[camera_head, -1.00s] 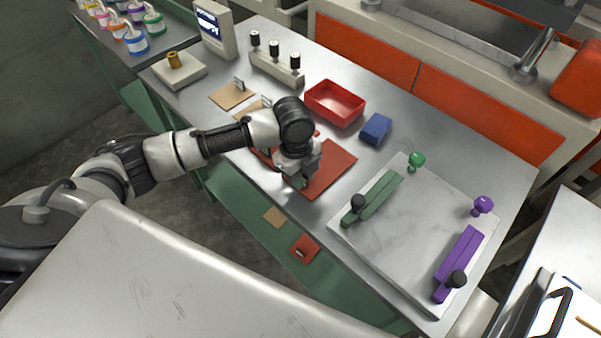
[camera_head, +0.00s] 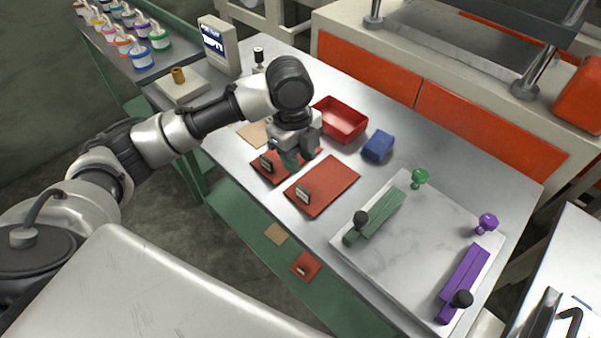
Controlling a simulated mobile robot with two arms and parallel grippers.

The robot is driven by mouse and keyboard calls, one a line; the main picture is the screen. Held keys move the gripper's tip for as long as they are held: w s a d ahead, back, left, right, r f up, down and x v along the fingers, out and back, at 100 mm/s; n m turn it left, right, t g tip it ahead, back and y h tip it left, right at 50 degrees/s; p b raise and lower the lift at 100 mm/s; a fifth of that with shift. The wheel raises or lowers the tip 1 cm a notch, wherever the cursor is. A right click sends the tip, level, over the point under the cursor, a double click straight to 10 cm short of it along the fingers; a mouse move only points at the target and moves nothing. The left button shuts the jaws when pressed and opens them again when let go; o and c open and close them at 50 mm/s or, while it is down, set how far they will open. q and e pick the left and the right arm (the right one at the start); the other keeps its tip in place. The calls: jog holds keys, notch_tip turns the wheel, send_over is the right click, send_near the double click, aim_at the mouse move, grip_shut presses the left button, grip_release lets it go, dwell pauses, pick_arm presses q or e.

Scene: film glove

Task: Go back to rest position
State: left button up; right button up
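My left gripper (camera_head: 294,160) points down above the metal workbench (camera_head: 375,177), over the back edges of two red mats. The larger red mat (camera_head: 335,183) lies to its lower right and the smaller red mat (camera_head: 268,178) to its lower left. Each mat has a small upright clip-like piece on it. I see nothing held in the gripper, but its fingertips are small and partly hidden, so I cannot tell how far they are apart.
A red tray (camera_head: 341,117) and a blue block (camera_head: 378,146) lie behind the gripper. A pale slab (camera_head: 415,240) with green and purple tools is at right. A small screen (camera_head: 217,44) and a brass-topped scale (camera_head: 181,90) stand at the back left. Colourful jars (camera_head: 158,38) stand beyond.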

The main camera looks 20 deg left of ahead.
pick_arm(q)
jog(key=shift+a+r, duration=0.1)
jog(key=shift+r, duration=0.6)
